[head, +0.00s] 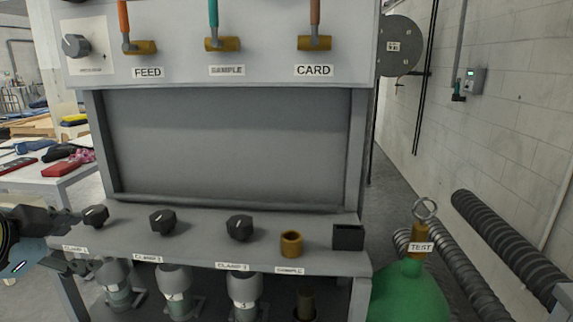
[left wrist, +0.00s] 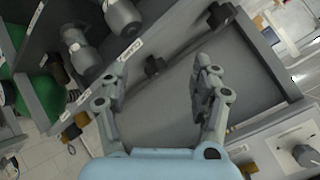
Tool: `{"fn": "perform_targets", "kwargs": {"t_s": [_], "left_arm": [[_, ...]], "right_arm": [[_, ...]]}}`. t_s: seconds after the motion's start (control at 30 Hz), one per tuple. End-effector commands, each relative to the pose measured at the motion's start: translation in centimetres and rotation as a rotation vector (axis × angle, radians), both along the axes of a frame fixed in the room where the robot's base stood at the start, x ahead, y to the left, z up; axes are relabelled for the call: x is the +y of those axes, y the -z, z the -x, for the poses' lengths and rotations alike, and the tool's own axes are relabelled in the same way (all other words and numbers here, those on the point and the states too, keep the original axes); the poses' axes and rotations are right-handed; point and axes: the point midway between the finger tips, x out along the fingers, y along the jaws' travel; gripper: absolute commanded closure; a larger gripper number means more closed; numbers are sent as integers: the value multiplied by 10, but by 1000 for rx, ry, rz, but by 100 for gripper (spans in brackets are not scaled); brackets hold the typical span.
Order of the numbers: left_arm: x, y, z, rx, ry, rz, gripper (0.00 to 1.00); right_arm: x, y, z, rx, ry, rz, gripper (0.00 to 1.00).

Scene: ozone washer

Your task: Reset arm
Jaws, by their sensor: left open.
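My left gripper (head: 68,240) comes in at the left edge of the head view, beside the left end of the washer's lower shelf. In the left wrist view its two fingers (left wrist: 160,88) are spread apart with nothing between them. A black knob (head: 95,216) on the shelf is just right of the gripper in the head view. I cannot tell whether the gripper touches the shelf edge. My right gripper is in neither view.
The grey washer (head: 230,140) has FEED, SAMPLE and CARD levers above. More black knobs (head: 163,222), a brass cup (head: 291,244) and a black box (head: 348,237) sit on its shelf. A green TEST bottle (head: 410,290) stands right. A cluttered table (head: 60,180) is left.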

Motion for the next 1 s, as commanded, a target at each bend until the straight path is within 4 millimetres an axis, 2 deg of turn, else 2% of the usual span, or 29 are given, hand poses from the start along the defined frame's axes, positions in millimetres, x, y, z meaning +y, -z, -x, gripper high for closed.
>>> {"fn": "perform_targets", "kwargs": {"t_s": [0.03, 0.1, 0.2, 0.4, 0.57, 0.7, 0.87, 0.97, 1.0], "left_arm": [[-11, 23, 28, 75, -55, 60, 36], [-20, 47, 62, 168, -143, 126, 36], [-29, 70, 105, 277, -257, 197, 36], [-42, 98, 180, 448, -473, 297, 36], [-50, 108, 235, 565, -645, 353, 36], [-45, 164, 222, 577, -650, 344, 36], [-40, 229, 216, 596, -659, 340, 36], [-36, 278, 217, 611, -665, 336, 36], [-34, 301, 219, 619, -669, 334, 36]], "right_arm": [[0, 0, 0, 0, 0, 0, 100], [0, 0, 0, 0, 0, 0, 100], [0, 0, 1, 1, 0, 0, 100], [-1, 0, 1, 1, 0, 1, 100], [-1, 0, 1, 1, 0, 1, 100], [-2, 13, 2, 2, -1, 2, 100], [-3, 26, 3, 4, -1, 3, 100], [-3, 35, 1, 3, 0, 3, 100], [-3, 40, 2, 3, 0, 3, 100]]}}
